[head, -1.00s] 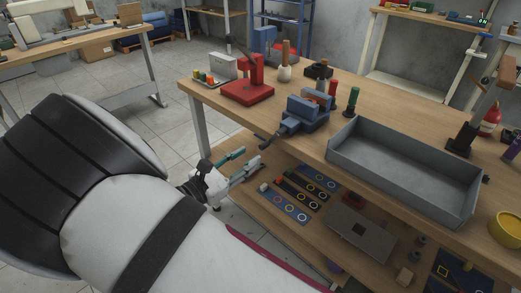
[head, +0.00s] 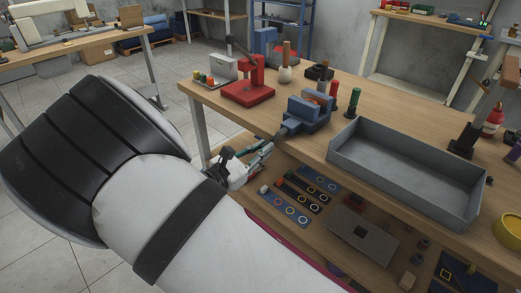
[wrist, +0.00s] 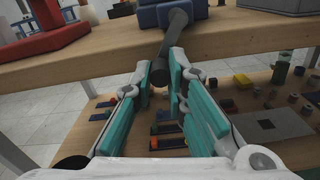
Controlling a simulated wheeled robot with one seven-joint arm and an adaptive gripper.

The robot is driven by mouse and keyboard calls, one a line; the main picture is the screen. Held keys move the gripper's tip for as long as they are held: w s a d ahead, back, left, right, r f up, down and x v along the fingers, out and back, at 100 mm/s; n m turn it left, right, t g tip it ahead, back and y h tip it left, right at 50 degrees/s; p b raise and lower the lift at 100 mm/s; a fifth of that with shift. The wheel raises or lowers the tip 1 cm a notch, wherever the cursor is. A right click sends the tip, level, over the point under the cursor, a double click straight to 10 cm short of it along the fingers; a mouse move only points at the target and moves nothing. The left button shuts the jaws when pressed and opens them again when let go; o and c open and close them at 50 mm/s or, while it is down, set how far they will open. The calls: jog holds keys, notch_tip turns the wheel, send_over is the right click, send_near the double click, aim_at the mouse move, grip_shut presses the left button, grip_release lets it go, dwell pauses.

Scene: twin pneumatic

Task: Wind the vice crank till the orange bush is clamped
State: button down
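The blue vice (head: 308,113) stands at the near edge of the workbench; its base also shows at the top of the wrist view (wrist: 160,14). Its dark crank (wrist: 177,32) reaches out past the bench edge and ends in a dark handle (wrist: 160,76) hanging down. A small reddish piece, perhaps the orange bush, shows at the vice jaws; its seating cannot be made out. My gripper (head: 266,148) is just below the bench edge. In the wrist view my gripper (wrist: 160,82) is open, its teal-padded fingers on either side of the crank handle, with no clear grip.
A red press (head: 248,90) stands left of the vice, and a grey tray (head: 400,172) to its right. The lower shelf under the bench holds strips with rings (head: 287,208) and a grey plate (head: 361,234).

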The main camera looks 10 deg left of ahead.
dwell(0.3)
jog(key=shift+w+a+r+m, duration=0.15)
jog(key=shift+a+r+m, duration=0.1)
jog(key=shift+m, duration=0.7)
jog(key=shift+w+a+r+m, duration=0.2)
jog(key=shift+r+m, duration=0.05)
jog(key=shift+m, duration=0.65)
jog(key=shift+w+a+r+m, duration=0.15)
jog(key=shift+a+r+m, duration=0.1)
jog(key=shift+m, duration=0.7)
jog(key=c, duration=1.6)
grip_release()
jog(key=v, duration=1.2)
